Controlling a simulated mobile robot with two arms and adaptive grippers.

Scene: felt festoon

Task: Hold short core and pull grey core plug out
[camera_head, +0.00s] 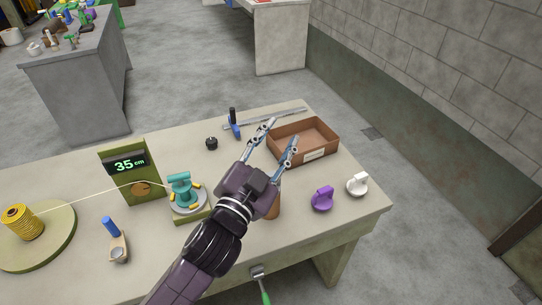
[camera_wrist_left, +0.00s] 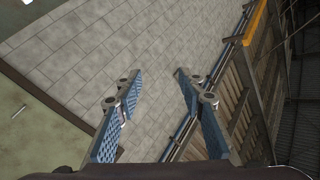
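My left gripper (camera_head: 280,132) reaches over the table from the lower left, its two fingers apart with nothing between them. The left wrist view also shows both fingers (camera_wrist_left: 155,75) spread and empty, facing the block wall. A brown cylinder (camera_head: 275,209), perhaps the short core, stands partly hidden behind my left gripper's body, not between the fingers. A pale grey-white plug with a knob (camera_head: 357,184) sits near the table's right end, and a similar purple plug (camera_head: 322,199) is left of it. I cannot tell whether either is the grey core plug. My right gripper is not in view.
A brown open box (camera_head: 331,151) lies right of the fingers. A green gauge reading 35 cm (camera_head: 126,163), a teal winder (camera_head: 180,188), a yellow spool (camera_head: 22,222) and a blue-handled tool (camera_head: 113,231) stand leftward. A thread runs from the spool.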

